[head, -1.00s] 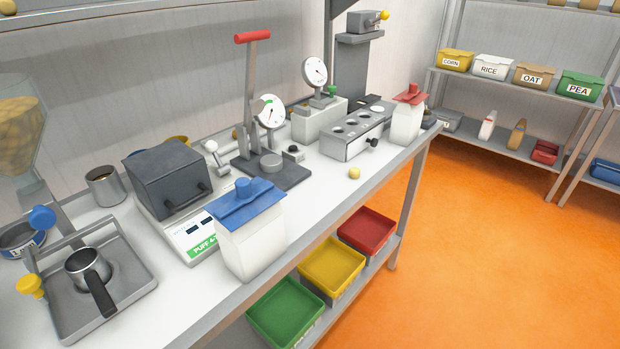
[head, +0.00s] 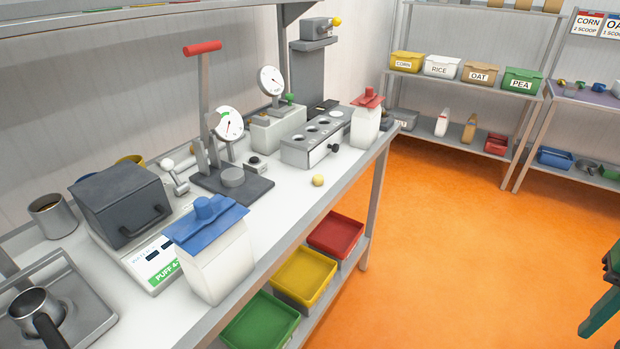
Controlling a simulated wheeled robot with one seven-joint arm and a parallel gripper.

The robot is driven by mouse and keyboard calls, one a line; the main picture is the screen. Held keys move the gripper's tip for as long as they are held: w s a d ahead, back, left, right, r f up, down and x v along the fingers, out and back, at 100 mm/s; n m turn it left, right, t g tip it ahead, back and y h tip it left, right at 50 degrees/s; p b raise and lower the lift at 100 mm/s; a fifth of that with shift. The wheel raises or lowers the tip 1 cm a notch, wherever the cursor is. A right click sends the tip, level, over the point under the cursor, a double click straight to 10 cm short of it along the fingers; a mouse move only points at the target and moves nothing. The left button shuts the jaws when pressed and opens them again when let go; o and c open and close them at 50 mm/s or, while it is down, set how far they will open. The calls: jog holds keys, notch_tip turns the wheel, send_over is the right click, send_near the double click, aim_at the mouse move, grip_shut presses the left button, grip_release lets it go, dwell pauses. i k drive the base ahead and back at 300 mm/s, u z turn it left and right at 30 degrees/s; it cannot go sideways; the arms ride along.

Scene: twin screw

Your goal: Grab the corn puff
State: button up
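A small round pale-yellow puff (head: 318,180) lies on the white worktop (head: 262,232) near its front edge. It sits in front of the grey block with round holes (head: 322,143) and to the right of the lever press (head: 232,178). It looks like the corn puff, but it bears no label. Nothing touches it or covers it. I cannot make out my gripper in the head view.
A white jug with a blue lid (head: 212,250) stands left of the puff, and a red-lidded one (head: 367,118) behind it to the right. Red, yellow and green trays (head: 262,325) sit below. Orange floor (head: 450,250) is open. A dark-green object (head: 600,310) is cut off at right.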

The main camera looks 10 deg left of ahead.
aim_at(318, 180)
jog(key=i, duration=0.9)
jog(key=z, duration=0.05)
